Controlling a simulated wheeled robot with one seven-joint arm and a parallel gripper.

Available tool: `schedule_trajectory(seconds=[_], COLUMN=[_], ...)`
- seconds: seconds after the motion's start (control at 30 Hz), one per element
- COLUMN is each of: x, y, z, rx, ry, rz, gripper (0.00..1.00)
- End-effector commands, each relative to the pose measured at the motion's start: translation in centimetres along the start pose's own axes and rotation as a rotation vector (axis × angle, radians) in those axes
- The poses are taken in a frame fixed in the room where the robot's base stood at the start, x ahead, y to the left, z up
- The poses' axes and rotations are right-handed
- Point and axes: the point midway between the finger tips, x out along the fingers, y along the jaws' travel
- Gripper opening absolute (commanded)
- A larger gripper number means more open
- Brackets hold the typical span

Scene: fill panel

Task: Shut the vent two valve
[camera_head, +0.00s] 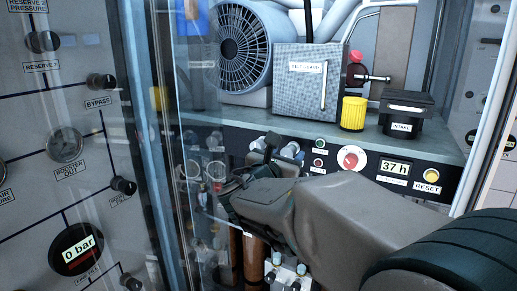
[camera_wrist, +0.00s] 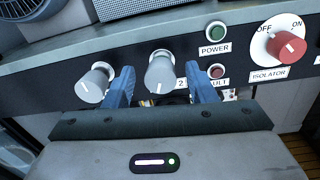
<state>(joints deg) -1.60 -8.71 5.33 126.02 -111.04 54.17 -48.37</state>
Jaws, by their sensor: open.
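A grey round knob (camera_wrist: 160,72) sits on the dark panel strip in the wrist view. A label at its lower right is mostly covered, with only a "2" readable. The knob's white mark points down. My gripper (camera_wrist: 163,84) is open, with one blue finger on each side of this knob. I cannot tell whether the fingers touch it. A second grey knob (camera_wrist: 95,83) is just left of the left finger, its label hidden. In the head view my arm covers much of the panel front, and the fingertips are hard to make out.
Right of the knobs are the green POWER lamp (camera_wrist: 216,31), a red lamp (camera_wrist: 217,71) and the red isolator knob (camera_wrist: 287,47). In the head view a glass door (camera_head: 190,130) stands close left of my arm. A yellow cap (camera_head: 353,113) stands on the shelf above.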

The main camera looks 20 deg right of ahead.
Motion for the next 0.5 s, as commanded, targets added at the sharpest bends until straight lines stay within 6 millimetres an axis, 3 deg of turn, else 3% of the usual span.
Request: schedule_trajectory(seconds=[0.17,0.43,0.5], x=[1.16,1.27,1.26], y=[-0.02,-0.03,-0.03], z=[-0.03,-0.05,-0.04], rx=[-0.001,0.0,0.0], ry=[0.001,0.0,0.0], rz=[0.0,0.0,0.0], gripper=[0.51,0.51,0.34])
